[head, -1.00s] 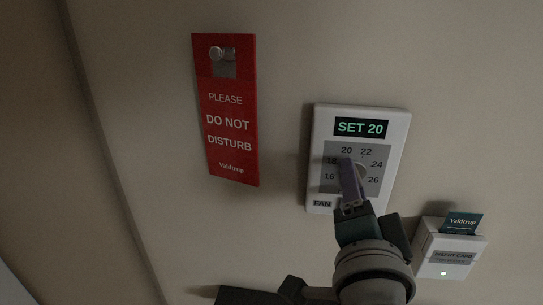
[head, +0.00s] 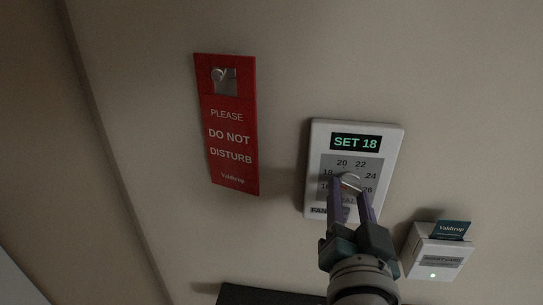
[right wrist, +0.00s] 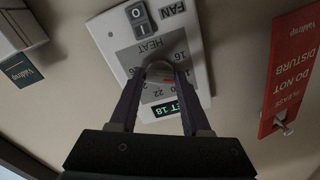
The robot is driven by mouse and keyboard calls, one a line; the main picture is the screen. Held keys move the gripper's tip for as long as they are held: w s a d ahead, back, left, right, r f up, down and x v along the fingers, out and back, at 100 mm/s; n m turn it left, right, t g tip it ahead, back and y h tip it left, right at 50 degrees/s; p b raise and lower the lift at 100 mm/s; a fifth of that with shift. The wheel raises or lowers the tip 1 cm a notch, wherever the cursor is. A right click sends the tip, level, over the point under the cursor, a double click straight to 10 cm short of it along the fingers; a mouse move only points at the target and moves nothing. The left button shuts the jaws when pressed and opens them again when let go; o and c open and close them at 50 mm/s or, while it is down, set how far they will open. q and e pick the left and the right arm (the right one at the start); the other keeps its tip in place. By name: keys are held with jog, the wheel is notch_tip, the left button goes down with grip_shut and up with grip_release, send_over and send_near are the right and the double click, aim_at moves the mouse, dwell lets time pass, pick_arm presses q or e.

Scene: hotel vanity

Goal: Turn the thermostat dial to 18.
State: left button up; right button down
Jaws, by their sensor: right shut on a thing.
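The round dial (head: 350,180) sits among printed numbers, partly covered by my fingers. My right gripper (head: 349,188) is shut on the dial, one finger on each side. The right wrist view shows the dial (right wrist: 160,70) upside down between the fingertips (right wrist: 160,82), with a small red mark near its edge. The display there (right wrist: 170,128) is partly hidden by a finger. My left gripper is not in view.
A red do-not-disturb sign (head: 231,145) hangs on a knob left of the thermostat. A card holder (head: 436,255) with a teal card (head: 453,229) is at lower right, close to my right gripper. A FAN switch (right wrist: 139,14) is on the thermostat. Wall between sign and thermostat is clear.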

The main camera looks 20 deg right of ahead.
dwell(0.5)
jog(key=shift+c, duration=1.8)
grip_release()
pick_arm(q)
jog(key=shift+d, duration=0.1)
